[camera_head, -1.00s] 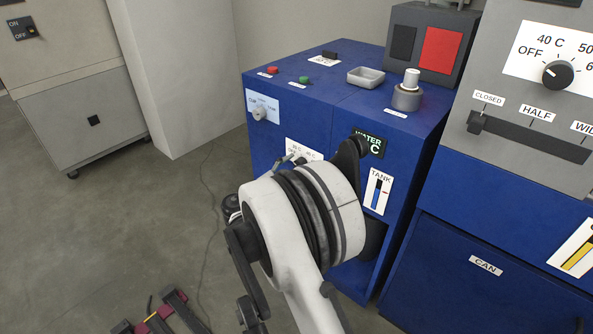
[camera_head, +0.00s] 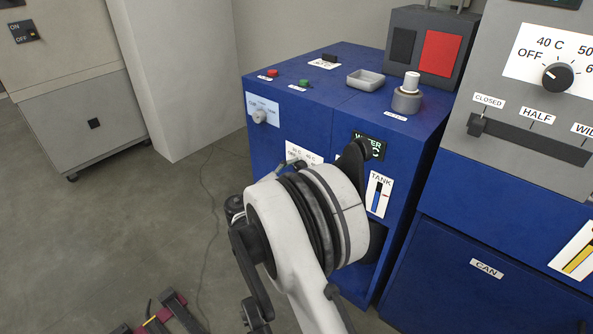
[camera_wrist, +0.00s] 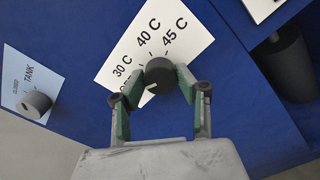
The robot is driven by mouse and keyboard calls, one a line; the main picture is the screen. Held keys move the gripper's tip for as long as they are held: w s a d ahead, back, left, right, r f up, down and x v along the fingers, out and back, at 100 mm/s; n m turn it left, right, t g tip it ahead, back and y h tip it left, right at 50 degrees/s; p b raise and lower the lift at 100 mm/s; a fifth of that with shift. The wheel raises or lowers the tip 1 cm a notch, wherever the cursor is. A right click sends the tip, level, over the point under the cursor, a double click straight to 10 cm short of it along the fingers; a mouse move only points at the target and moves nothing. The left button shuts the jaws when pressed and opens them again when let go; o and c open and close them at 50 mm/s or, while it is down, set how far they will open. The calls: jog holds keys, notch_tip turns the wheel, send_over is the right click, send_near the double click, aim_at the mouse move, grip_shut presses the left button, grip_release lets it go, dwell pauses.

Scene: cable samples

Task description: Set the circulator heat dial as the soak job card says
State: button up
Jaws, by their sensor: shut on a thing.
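The heat dial (camera_wrist: 158,72) is a dark round knob on a white plate (camera_wrist: 135,52) on a blue cabinet front. In the wrist view the plate reads 30 C, 40 C and 45 C, with a partly hidden OFF at the left. A pale pointer mark shows at the knob's lower left, toward the OFF side. My gripper (camera_wrist: 152,88) has its green-padded fingers on both sides of the knob, shut on it. In the head view my arm hides the dial; part of its plate (camera_head: 305,152) shows. I cannot identify the soak job card in these frames.
A second grey knob (camera_wrist: 37,103) on a light blue TANK plate sits left of the dial. A tank gauge (camera_head: 378,194) is at the right. A grey panel at the far right has another dial (camera_head: 557,77) and a slider (camera_head: 477,125).

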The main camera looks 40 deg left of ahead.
jog(key=m, duration=0.4)
jog(key=shift+m, duration=2.2)
jog(key=o, duration=1.1)
jog(key=shift+o, duration=0.2)
jog(key=s, duration=1.2)
jog(key=shift+a, duration=0.2)
